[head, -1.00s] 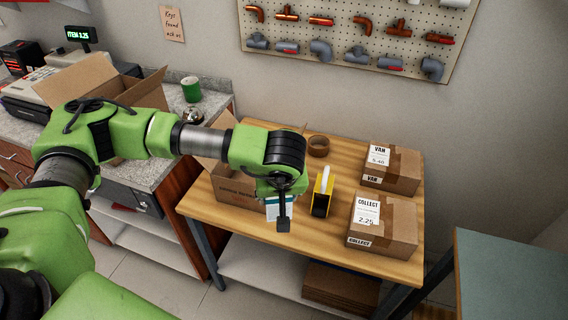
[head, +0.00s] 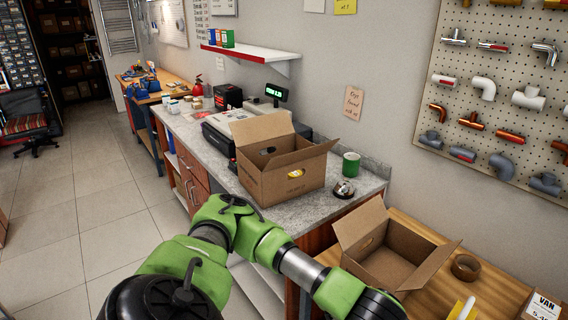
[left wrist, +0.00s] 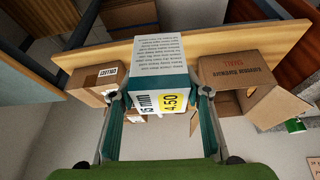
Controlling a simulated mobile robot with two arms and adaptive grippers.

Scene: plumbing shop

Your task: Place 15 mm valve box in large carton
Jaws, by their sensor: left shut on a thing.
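My left gripper (left wrist: 160,97) is shut on the 15 mm valve box (left wrist: 160,62), a white and teal box with a yellow 4.50 label, in the left wrist view. It is held in the air above the wooden table. In the head view my left arm crosses the bottom; its gripper and the box are out of frame. A large open carton (head: 282,182) stands on the grey counter in the head view, flaps up, with something small inside. My right gripper is not in view.
A smaller open carton (head: 388,268) stands on the wooden table (head: 495,285); it also shows in the left wrist view (left wrist: 238,75). A tape roll (head: 465,267) and a VAN carton (head: 540,305) are beside it. A green mug (head: 351,164) stands right of the large carton.

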